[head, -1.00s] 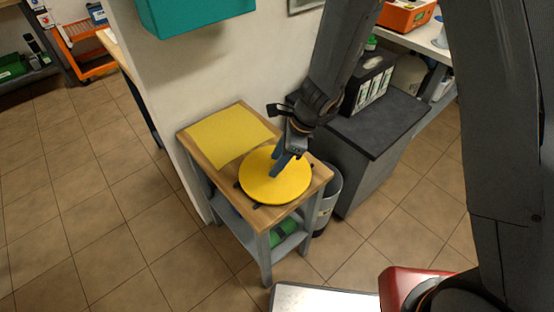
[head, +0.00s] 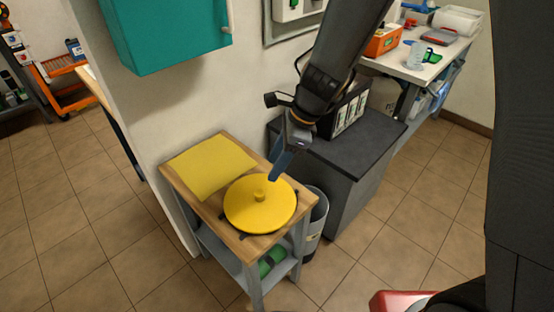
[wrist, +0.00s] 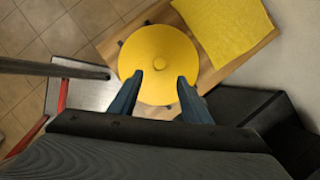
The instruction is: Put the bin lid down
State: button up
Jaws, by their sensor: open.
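The yellow round bin lid (head: 245,213) with a small knob lies flat on the wooden top of a small side table (head: 213,212). A dark support with short legs shows under its rim. My gripper (head: 279,168) is above the lid and toward its back right, apart from it. In the wrist view the two blue fingers (wrist: 160,92) are spread wide with nothing between them, and the lid (wrist: 158,45) with its knob lies beyond them. The grey bin (head: 316,222) stands on the floor just right of the table, partly hidden.
A yellow cloth or mat (head: 208,165) lies on the table behind the lid. A dark-topped cabinet (head: 350,150) with a black box stands to the right. A teal wall cabinet (head: 165,35) hangs above. Green items (head: 271,262) sit on the table's lower shelf.

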jog(key=shift+d+r, duration=0.2)
jog(key=shift+r, duration=0.2)
jog(key=s+d+r+n+h, duration=0.1)
jog(key=s+d+n, duration=0.2)
jog(key=d+n, duration=0.2)
jog(key=s+d+r+n+t+h, duration=0.1)
jog(key=s+d+r+n+h, duration=0.1)
jog(key=d+n, duration=0.4)
jog(key=s+d+r+n+h, duration=0.1)
jog(key=s+d+n, duration=0.3)
jog(key=d, duration=0.8)
jog(key=shift+s+r+n, duration=0.35)
jog(key=shift+n, duration=0.85)
